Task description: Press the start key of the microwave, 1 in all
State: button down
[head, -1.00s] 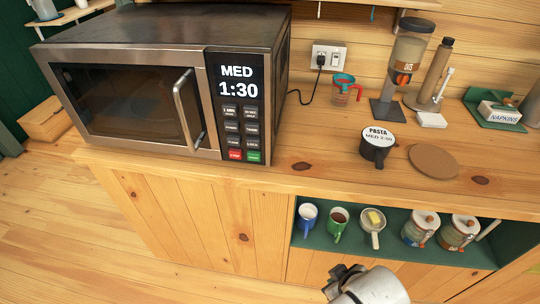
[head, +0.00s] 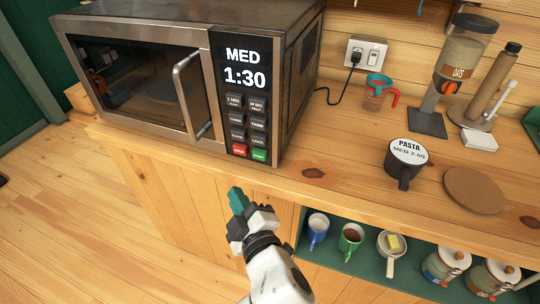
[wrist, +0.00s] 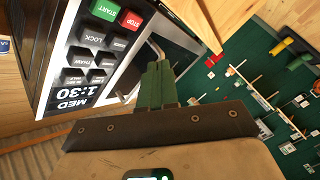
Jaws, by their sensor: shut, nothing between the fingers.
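The microwave (head: 145,75) stands on the wooden counter, door shut, with its display (head: 243,66) reading MED 1:30. The green start key (head: 259,155) is at the bottom right of the keypad, beside the red stop key (head: 239,150). In the wrist view the start key (wrist: 106,9) shows at the top, upside down, close to the stop key (wrist: 130,20). My gripper (head: 237,198) is shut and empty. In the head view it appears below the keypad, in front of the counter's face. In the wrist view its green fingers (wrist: 157,78) appear apart from the keys.
A black mug (head: 404,163) labelled PASTA MED 2:00 and a round cork mat (head: 474,190) are right of the microwave. A measuring cup (head: 378,92) and an oats dispenser (head: 455,70) stand behind. Mugs and jars (head: 445,266) fill the shelf below the counter.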

aim_at(259, 155)
jog(key=shift+w+d, duration=0.1)
jog(key=shift+w+d+p, duration=0.5)
jog(key=shift+w+p, duration=0.55)
jog(key=shift+w, duration=0.3)
jog(key=shift+w+d+p, duration=0.45)
jog(key=shift+w+p, duration=0.65)
jog(key=shift+w, duration=0.25)
jog(key=shift+w+d+p, duration=0.5)
jog(key=shift+w+p, duration=0.55)
jog(key=shift+w, duration=0.3)
jog(key=shift+w+r, duration=0.1)
jog(key=shift+w+d+p, duration=0.15)
jog(key=shift+w+p, duration=0.15)
jog(key=shift+p, duration=0.1)
